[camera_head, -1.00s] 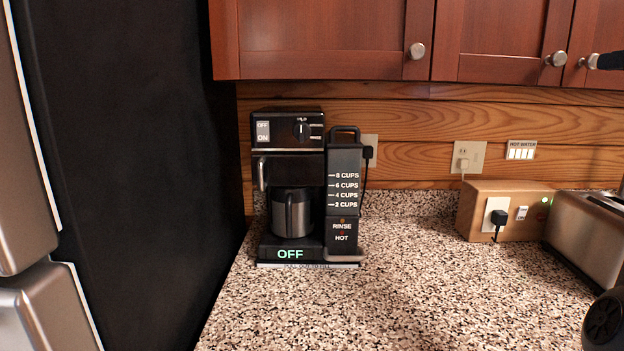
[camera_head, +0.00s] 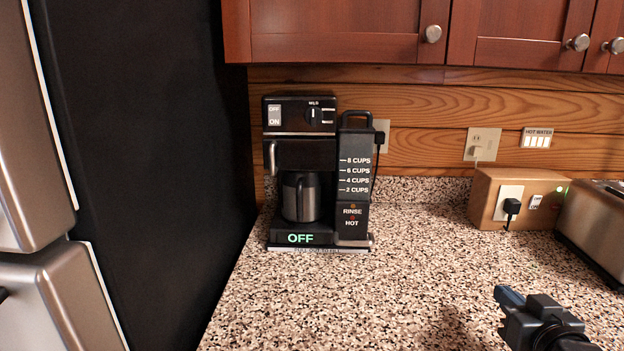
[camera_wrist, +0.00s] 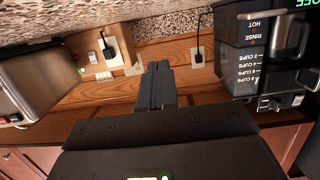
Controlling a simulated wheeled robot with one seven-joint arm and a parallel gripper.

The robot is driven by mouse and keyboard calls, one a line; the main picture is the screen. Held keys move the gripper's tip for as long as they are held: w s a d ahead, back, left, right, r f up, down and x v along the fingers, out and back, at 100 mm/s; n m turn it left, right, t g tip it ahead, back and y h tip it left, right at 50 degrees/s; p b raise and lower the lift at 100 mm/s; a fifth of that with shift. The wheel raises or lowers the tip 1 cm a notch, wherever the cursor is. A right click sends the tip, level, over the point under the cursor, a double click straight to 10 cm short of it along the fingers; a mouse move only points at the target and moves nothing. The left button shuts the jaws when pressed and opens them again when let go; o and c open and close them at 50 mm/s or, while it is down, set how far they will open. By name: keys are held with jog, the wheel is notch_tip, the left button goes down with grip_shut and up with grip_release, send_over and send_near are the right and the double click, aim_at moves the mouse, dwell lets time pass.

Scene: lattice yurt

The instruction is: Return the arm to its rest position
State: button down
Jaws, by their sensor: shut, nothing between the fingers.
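My gripper (camera_head: 508,299) shows at the lower right of the head view, above the speckled counter, with the dark end of my arm running off the bottom edge. In the wrist view my gripper (camera_wrist: 157,85) points up the picture, its fingers together with nothing between them. It touches nothing that I can see. The rest of my arm is out of view.
A black coffee maker (camera_head: 300,122) with a metal carafe (camera_head: 301,197) stands on the counter (camera_head: 330,300). A wooden outlet box (camera_head: 484,200) and a toaster (camera_head: 597,225) are at the right. Cabinets (camera_head: 350,30) hang above; a dark fridge side (camera_head: 150,170) is left. The counter's middle is clear.

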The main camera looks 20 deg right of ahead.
jog(key=s+a+f+n+y, duration=0.2)
jog(key=s+a+f, duration=0.2)
jog(key=s+a, duration=0.65)
jog(key=s+a+f+n+y, duration=0.15)
jog(key=s+a+f, duration=0.25)
jog(key=s+a, duration=0.65)
jog(key=s+a+r+y, duration=0.2)
jog(key=s+r, duration=0.2)
jog(key=s, duration=0.8)
jog(key=shift+a+r+n, duration=0.2)
jog(key=shift+r+n, duration=0.1)
jog(key=shift+n, duration=0.15)
